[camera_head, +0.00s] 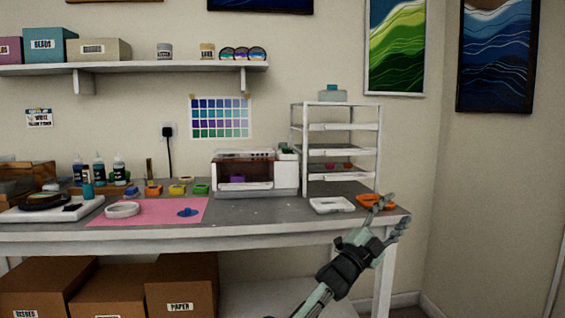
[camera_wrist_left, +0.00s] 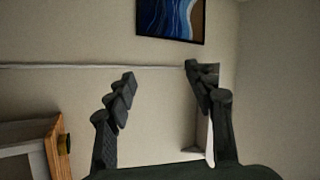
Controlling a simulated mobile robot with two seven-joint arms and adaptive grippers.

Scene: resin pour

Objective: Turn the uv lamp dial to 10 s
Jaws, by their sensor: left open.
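The UV lamp (camera_head: 286,178) appears to be the white box with a brownish see-through front, standing on the table left of the rack. A purple item (camera_head: 237,178) shows behind its front. I cannot make out its dial or the setting at this size. My left gripper (camera_head: 396,211) is open and empty, at the table's front right corner, well right of the lamp. In the left wrist view its two dark fingers (camera_wrist_left: 160,76) are spread apart, with wall and a blue picture beyond and no lamp recognisable. My right gripper is in neither view.
A white rack (camera_head: 299,130) stands right of the lamp. A white tray (camera_head: 332,205) and an orange dish (camera_head: 366,201) lie near my left gripper. A pink mat (camera_head: 155,216) with a clear dish (camera_head: 123,210) lies left. Bare table shows before the lamp.

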